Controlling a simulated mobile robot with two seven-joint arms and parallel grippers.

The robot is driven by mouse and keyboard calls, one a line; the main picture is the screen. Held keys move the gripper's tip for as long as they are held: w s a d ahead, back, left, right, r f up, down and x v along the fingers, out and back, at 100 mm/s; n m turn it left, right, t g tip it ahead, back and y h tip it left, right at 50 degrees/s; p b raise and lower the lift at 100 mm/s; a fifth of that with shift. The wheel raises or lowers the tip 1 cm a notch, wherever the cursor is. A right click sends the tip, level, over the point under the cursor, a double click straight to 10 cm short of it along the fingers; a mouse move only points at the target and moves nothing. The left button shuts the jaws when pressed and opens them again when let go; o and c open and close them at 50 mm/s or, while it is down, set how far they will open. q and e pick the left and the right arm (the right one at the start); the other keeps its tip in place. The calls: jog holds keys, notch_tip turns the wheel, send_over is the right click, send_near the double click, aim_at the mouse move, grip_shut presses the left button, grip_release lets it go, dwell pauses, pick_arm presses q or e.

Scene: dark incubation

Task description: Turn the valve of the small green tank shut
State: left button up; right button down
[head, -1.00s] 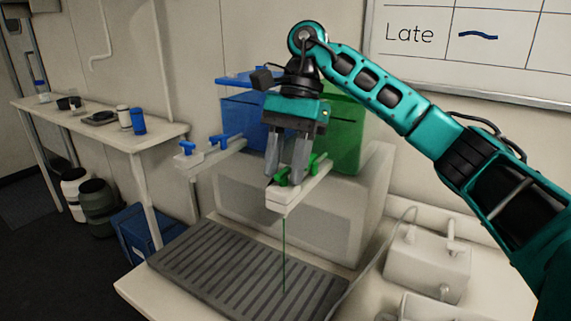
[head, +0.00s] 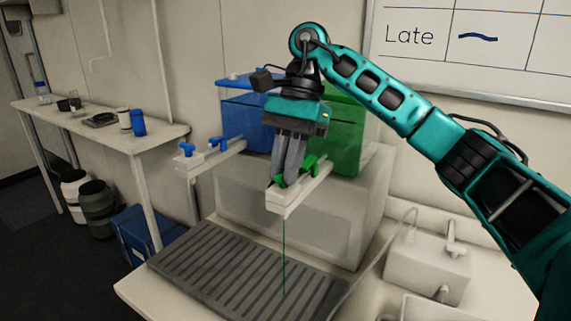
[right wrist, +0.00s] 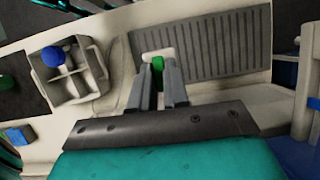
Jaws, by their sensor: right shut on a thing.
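The small green tank (head: 343,135) stands on a pale block, partly hidden behind my right arm. A white spout bar (head: 291,201) reaches forward from it, with green handles on top. My right gripper (head: 282,176) points down and is shut on the front green valve handle (head: 280,182). In the right wrist view, the green handle (right wrist: 157,67) shows between the fingertips (right wrist: 158,76). A thin green stream (head: 284,254) falls from the spout end. My left gripper is not in view.
A blue tank (head: 245,120) stands left of the green one, with blue handles (head: 217,143) on its own spout bar. A grey ribbed drain mat (head: 225,265) lies below. A white unit with taps (head: 428,265) stands at the right.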

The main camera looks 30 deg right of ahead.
jog(key=shift+m, duration=0.3)
jog(key=m+t+b, duration=0.1)
jog(key=m, duration=0.2)
jog(key=shift+s+f+m+t, duration=0.1)
jog(key=shift+m+t, duration=0.2)
jog(key=shift+m, duration=0.1)
jog(key=m+t, duration=0.1)
jog(key=m, duration=0.3)
jog(key=shift+s+t+b, duration=0.1)
jog(key=shift+t+b, duration=0.2)
jog(key=shift+t, duration=0.1)
jog(key=m+t, duration=0.1)
jog(key=m, duration=0.4)
jog(key=shift+s+m+t+h+b, duration=0.15)
jog(key=shift+m+t+h+b, duration=0.15)
jog(key=shift+m+t, duration=0.1)
jog(key=m, duration=0.3)
jog(key=shift+a+t+h, duration=0.1)
jog(key=shift+t+h, duration=0.3)
jog(key=shift+m, duration=0.4)
jog(key=c, duration=1.1)
grip_release()
jog(key=shift+c, duration=0.2)
